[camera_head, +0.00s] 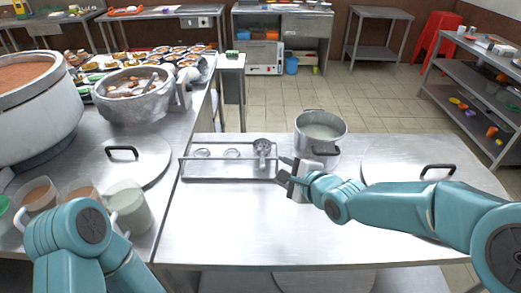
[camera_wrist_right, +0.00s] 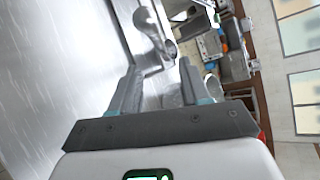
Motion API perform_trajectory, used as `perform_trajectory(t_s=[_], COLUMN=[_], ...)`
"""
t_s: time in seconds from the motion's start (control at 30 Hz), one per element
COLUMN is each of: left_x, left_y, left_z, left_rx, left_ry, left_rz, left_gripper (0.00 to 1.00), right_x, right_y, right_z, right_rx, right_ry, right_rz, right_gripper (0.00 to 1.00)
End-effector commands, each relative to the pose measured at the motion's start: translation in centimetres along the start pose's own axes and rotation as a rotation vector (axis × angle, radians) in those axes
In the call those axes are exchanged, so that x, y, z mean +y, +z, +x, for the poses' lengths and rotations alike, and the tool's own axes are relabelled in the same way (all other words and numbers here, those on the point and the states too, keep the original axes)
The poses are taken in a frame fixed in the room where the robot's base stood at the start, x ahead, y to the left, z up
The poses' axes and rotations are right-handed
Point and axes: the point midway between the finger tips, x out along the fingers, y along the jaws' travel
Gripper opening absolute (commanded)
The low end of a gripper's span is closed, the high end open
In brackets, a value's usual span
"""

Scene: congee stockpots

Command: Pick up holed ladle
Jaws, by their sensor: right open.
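A metal rack (camera_head: 226,178) stands on the steel table, with several ladles hung along it. The ladle with the darker, seemingly holed bowl (camera_head: 262,147) is at the rack's right end; two plain round ladle bowls (camera_head: 203,153) are to its left. My right gripper (camera_head: 283,168) is open and empty, just right of the rack's right end and apart from that ladle. In the right wrist view a ladle bowl (camera_wrist_right: 168,50) shows beyond my open fingers (camera_wrist_right: 158,88); its holes are too small to tell. My left arm shows at lower left, its gripper out of view.
A lidless pot (camera_head: 320,132) stands behind my right gripper. A round lid (camera_head: 405,163) lies at the right under my right arm, another (camera_head: 135,165) at left. Containers (camera_head: 128,205) stand beside my left arm.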

Motion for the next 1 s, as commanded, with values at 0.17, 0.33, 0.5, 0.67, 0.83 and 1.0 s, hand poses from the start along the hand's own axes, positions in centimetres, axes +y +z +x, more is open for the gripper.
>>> perform_trajectory(t_s=[0.17,0.33,0.5,0.67,0.83,1.0], left_x=[0.1,0.2,0.4,0.5,0.5,0.5], left_y=[0.0,0.0,0.0,0.0,0.0,0.0], left_z=[-0.3,-0.4,-1.0,-1.5,-1.5,-1.4], left_rx=[0.001,0.0,0.001,0.001,0.001,0.001], left_ry=[0.0,0.0,0.0,0.0,0.0,0.0], left_rz=[0.0,0.0,0.0,0.0,0.0,0.0], left_gripper=[0.43,0.43,0.43,0.43,0.43,0.43], right_x=[0.0,0.0,0.1,0.1,0.1,0.1], right_y=[0.1,0.2,0.3,0.3,0.3,0.3], right_z=[3.6,5.2,7.5,10.0,10.8,10.8], right_rx=[0.0,0.0,0.0,0.0,0.0,0.0], right_ry=[0.002,0.002,0.004,0.001,0.0,0.001], right_rz=[0.0,-0.001,0.0,-0.001,0.0,0.0], right_gripper=[0.46,0.46,0.46,0.46,0.46,0.37])
